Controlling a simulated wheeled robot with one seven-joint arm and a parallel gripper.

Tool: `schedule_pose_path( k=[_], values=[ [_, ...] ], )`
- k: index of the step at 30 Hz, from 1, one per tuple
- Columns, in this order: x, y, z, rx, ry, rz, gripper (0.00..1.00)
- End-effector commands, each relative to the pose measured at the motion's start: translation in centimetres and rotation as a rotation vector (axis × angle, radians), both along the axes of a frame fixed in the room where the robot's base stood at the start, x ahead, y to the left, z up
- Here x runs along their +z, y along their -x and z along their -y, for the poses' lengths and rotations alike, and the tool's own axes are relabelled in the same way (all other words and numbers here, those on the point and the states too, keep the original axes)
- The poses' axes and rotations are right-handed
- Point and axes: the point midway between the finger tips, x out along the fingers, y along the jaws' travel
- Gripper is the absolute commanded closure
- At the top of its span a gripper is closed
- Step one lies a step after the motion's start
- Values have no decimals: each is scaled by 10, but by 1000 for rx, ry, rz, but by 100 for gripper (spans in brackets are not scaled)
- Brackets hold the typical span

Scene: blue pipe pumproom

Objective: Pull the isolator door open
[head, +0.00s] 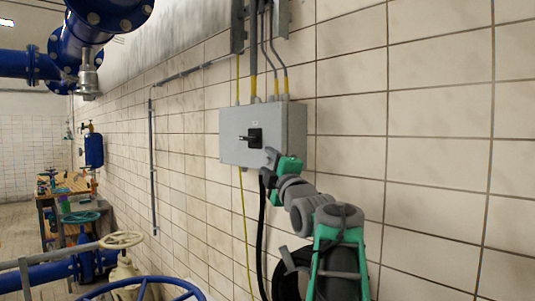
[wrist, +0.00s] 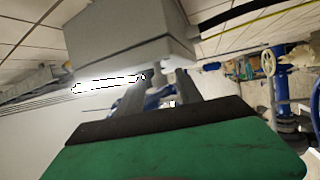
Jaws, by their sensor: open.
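The isolator is a grey box (head: 282,117) on the tiled wall in the head view. Its front door (head: 232,140) looks flush with the box and carries a black rotary switch (head: 252,139). My gripper (head: 267,165) is at the lower right part of the box, partly overlapping it in the picture. In the wrist view the box (wrist: 125,35) fills the top, with a seam along its lower part.
Conduits (head: 253,60) enter the box from above, and a yellow-green cable (head: 245,225) hangs below it. Blue pipes (head: 100,20) run at upper left. A blue handwheel (head: 145,288) and a cream handwheel (head: 121,239) stand low at left. The wall to the right is bare.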

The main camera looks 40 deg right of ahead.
Motion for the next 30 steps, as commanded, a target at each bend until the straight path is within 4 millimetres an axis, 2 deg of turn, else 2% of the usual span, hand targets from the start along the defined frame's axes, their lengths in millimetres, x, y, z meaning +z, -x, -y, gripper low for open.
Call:
schedule_pose_path(
  k=[4, 11, 26, 30],
  values=[
    [4, -12, 4, 0, 0, -1, 57],
    [3, -12, 5, -1, -1, -1, 57],
    [3, -12, 5, -1, -2, -1, 98],
    [3, -12, 5, -1, -2, -1, 100]
  ],
)
